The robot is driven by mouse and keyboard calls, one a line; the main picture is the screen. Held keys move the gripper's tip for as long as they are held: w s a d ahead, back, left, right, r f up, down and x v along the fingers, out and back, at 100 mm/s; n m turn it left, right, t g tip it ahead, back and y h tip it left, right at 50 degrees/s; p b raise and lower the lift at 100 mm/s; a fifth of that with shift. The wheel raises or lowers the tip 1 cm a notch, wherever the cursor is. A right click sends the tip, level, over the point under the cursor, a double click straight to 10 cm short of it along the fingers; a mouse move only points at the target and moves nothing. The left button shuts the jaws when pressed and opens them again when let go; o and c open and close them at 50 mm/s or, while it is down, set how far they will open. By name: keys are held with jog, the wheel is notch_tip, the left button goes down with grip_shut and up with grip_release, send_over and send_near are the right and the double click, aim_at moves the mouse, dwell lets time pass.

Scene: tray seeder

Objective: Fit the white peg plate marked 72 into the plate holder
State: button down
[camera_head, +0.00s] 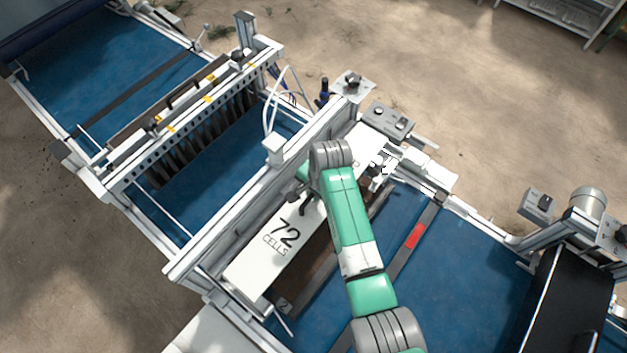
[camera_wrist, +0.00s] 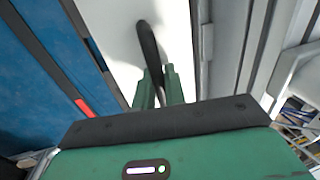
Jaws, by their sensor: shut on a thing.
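The white peg plate marked 72 CELLS (camera_head: 255,262) lies lengthwise along a white crossbeam of the seeder, above the blue belt. It also shows in the wrist view (camera_wrist: 112,35). My gripper (camera_wrist: 160,78) is shut on the plate's black handle (camera_wrist: 148,45), with a green finger on each side of it. In the head view my green arm reaches over the plate and hides its middle and most of the grip. The plate holder cannot be told apart clearly; the plate's underside and its seating are hidden.
The white crossbeam (camera_head: 232,212) runs close along the plate's left side. A dark bar with a red label (camera_head: 415,236) crosses the belt to the right. A brush unit (camera_head: 205,140) stands at the left. Grey brackets (camera_head: 387,120) stand near the plate's far end.

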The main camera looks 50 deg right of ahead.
jog(key=shift+f, duration=0.1)
notch_tip(320, 180, down, 6)
jog(key=b, duration=0.6)
jog(key=shift+f+b, duration=0.55)
jog(key=shift+f, duration=0.8)
jog(key=shift+a+f, duration=0.1)
jog(key=shift+f, duration=0.4)
jog(key=c, duration=1.4)
grip_release()
jog(key=shift+o, duration=0.2)
jog(key=r, duration=0.2)
jog(key=s+r, duration=0.1)
jog(key=r, duration=0.2)
jog(key=r+p, duration=0.1)
jog(key=r, duration=0.1)
jog(key=shift+s+r, duration=0.2)
jog(key=shift+r, duration=0.1)
